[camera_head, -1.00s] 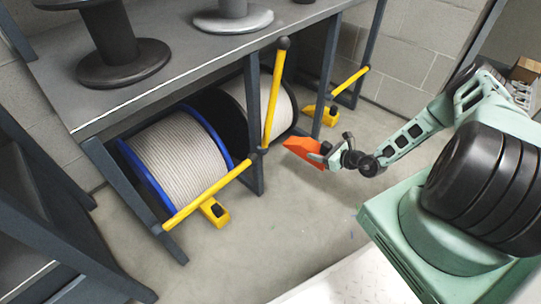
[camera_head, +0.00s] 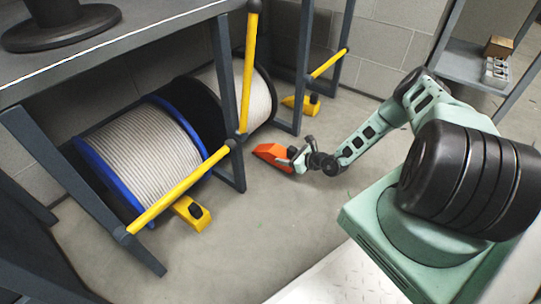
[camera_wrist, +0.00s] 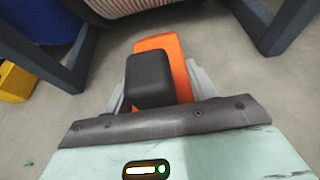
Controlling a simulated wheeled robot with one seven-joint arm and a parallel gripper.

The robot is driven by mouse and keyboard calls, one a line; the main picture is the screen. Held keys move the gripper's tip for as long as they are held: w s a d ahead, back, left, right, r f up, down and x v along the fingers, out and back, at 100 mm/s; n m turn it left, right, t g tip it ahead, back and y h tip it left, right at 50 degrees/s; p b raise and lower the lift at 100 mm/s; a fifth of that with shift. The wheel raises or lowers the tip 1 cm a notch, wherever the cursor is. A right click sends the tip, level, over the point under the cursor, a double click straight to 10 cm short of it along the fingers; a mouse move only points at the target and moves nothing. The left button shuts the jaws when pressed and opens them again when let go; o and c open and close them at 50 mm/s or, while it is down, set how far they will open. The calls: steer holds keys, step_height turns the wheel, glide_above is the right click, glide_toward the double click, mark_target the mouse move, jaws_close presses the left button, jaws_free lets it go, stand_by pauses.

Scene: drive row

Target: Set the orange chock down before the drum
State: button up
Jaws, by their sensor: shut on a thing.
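My gripper (camera_head: 297,158) is shut on the orange chock (camera_head: 272,155), low over the floor. In the wrist view the chock (camera_wrist: 165,45) points away from my gripper (camera_wrist: 160,88), its black grip block between the fingers. The chock is in front of the black-flanged drum (camera_head: 240,92) of pale rope, on the near side of the rack posts and apart from the drum. In the wrist view a pale drum (camera_wrist: 130,6) shows at the top edge. I cannot tell whether the chock touches the floor.
A blue-flanged drum (camera_head: 150,148) stands to the left behind a lowered yellow bar (camera_head: 180,188), with a yellow chock (camera_head: 190,213) before it. A raised yellow bar (camera_head: 248,70) and dark posts flank the opening. Another yellow chock (camera_head: 300,103) lies farther back. Open floor lies nearer me.

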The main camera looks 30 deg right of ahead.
mark_target(271, 150)
steer(key=w+b, duration=0.1)
steer(key=w, duration=0.1)
steer(key=w+a, duration=0.1)
steer(key=w, duration=0.1)
steer(key=shift+a+b, duration=0.15)
steer(key=shift+b, duration=0.2)
steer(key=w, duration=0.1)
steer(key=w+a+b, duration=0.1)
steer(key=w+b, duration=0.1)
steer(key=shift+a+f, duration=0.15)
steer(key=shift+f, duration=0.1)
steer(key=shift+w+f+b, duration=0.25)
steer(key=shift+b, duration=0.55)
steer(key=shift+f+b, duration=0.2)
steer(key=shift+b, duration=0.1)
steer(key=shift+r, duration=0.15)
steer(key=o, duration=1.3)
steer(key=shift+s+f, duration=0.1)
steer(key=shift+f, duration=0.1)
steer(key=shift+c, duration=0.2)
